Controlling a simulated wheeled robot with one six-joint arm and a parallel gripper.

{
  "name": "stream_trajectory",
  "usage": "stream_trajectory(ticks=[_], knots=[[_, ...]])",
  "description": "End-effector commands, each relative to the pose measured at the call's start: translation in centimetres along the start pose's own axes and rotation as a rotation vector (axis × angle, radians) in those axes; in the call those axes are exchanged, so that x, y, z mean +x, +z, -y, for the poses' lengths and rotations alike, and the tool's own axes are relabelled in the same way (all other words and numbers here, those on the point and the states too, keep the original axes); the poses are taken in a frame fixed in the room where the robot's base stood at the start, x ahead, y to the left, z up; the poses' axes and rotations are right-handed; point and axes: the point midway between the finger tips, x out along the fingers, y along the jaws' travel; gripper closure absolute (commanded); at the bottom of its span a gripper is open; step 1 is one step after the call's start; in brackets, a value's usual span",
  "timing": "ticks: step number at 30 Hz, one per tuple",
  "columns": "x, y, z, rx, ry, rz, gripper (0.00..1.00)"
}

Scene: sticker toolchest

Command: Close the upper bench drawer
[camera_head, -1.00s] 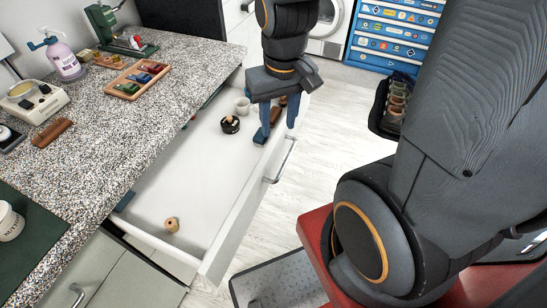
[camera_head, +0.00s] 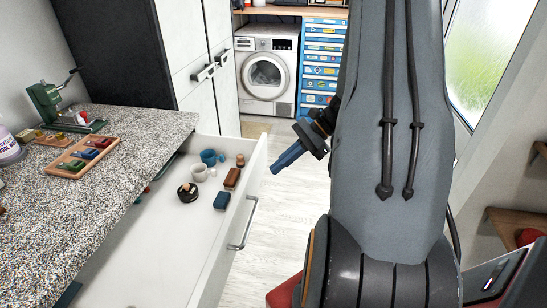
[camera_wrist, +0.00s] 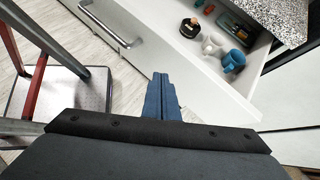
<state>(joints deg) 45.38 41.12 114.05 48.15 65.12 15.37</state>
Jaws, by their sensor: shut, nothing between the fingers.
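The upper bench drawer (camera_head: 150,245) stands pulled out from under the speckled counter. Its white front panel (camera_head: 232,222) has a metal bar handle (camera_head: 246,225), and the handle also shows in the wrist view (camera_wrist: 108,24). My gripper (camera_head: 277,168) is shut and empty, its blue fingers together, on the outer side of the front panel near its far end. In the wrist view the fingertips (camera_wrist: 160,78) point at the panel's outer face (camera_wrist: 175,68); I cannot tell whether they touch it.
The drawer holds a blue mug (camera_head: 208,157), a white cup (camera_head: 199,172), a black round item (camera_head: 187,192), a brown block (camera_head: 232,178) and a blue block (camera_head: 222,201). The counter (camera_head: 90,200) carries a wooden tray (camera_head: 80,158).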

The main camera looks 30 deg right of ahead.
Motion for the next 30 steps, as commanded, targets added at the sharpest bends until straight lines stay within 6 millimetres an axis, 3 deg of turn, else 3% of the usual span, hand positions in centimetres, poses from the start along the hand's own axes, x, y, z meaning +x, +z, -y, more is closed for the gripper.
stream_trajectory(ticks=[1,6,10,14,20,30], knots=[[-1.1,-2.5,0.7,0.083,-0.076,0.053,1.0],[-5.5,-8.4,2.9,0.282,-0.31,0.227,1.0],[-8.0,-11.2,3.5,0.357,-0.422,0.308,1.0],[-8.9,-12.2,3.7,0.383,-0.467,0.343,1.0],[-7.3,-11.6,4.7,0.384,-0.466,0.348,1.0],[-1.8,-10.0,7.9,0.383,-0.463,0.347,1.0]])
